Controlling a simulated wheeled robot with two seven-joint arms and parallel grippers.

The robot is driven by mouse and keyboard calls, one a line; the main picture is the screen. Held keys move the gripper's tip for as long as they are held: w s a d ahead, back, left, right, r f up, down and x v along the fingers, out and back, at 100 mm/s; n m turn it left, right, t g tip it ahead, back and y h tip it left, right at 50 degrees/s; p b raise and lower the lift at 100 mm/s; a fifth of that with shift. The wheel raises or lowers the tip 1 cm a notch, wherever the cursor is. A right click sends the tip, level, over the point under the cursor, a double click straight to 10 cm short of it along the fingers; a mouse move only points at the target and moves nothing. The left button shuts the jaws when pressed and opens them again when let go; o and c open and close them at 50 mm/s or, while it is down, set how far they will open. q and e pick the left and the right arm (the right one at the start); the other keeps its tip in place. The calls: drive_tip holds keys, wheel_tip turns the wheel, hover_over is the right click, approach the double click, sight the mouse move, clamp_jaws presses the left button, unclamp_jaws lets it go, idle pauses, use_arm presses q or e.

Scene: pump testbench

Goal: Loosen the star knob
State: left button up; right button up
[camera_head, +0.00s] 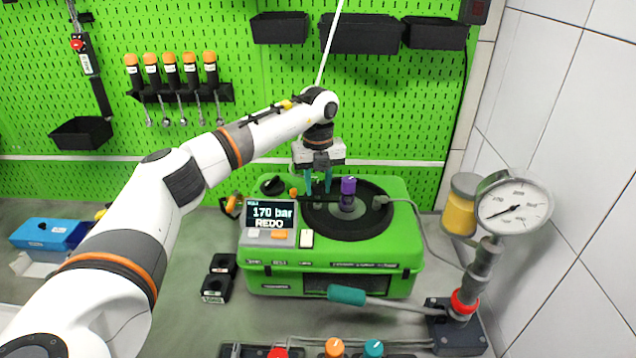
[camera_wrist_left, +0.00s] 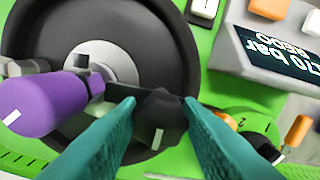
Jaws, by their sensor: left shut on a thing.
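The black star knob (camera_wrist_left: 160,112), with a white mark on its side, sits at the end of a short black bar on the round black disc (camera_wrist_left: 165,40). My left gripper (camera_wrist_left: 160,102) has its teal fingers on either side of the knob and is shut on it. In the head view my left gripper (camera_head: 318,190) points down onto the disc on top of the green pump case (camera_head: 400,245), just left of the purple handle (camera_head: 348,187). The knob is mostly hidden there. The purple handle also shows in the wrist view (camera_wrist_left: 38,104). My right gripper is not in view.
A display (camera_head: 271,214) reading "170 bar REDO" stands left of the disc. A black dial knob (camera_head: 273,186) sits behind it. A pressure gauge (camera_head: 514,206) and a teal-gripped lever (camera_head: 347,295) are at the right and front. A green pegboard (camera_head: 390,110) stands behind.

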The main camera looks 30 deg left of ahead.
sight(318, 184)
use_arm(q)
drive_tip(key=shift+w+a+r, duration=0.1)
drive_tip(key=shift+w+r, duration=0.05)
drive_tip(key=shift+r, duration=0.1)
drive_tip(key=o, duration=0.8)
drive_tip(key=shift+o, duration=0.9)
drive_tip(key=shift+f, duration=0.15)
drive_tip(key=shift+r, duration=0.2)
wheel_tip(318, 184, up, 12)
drive_tip(key=b, duration=0.4)
drive_tip(key=shift+f, duration=0.15)
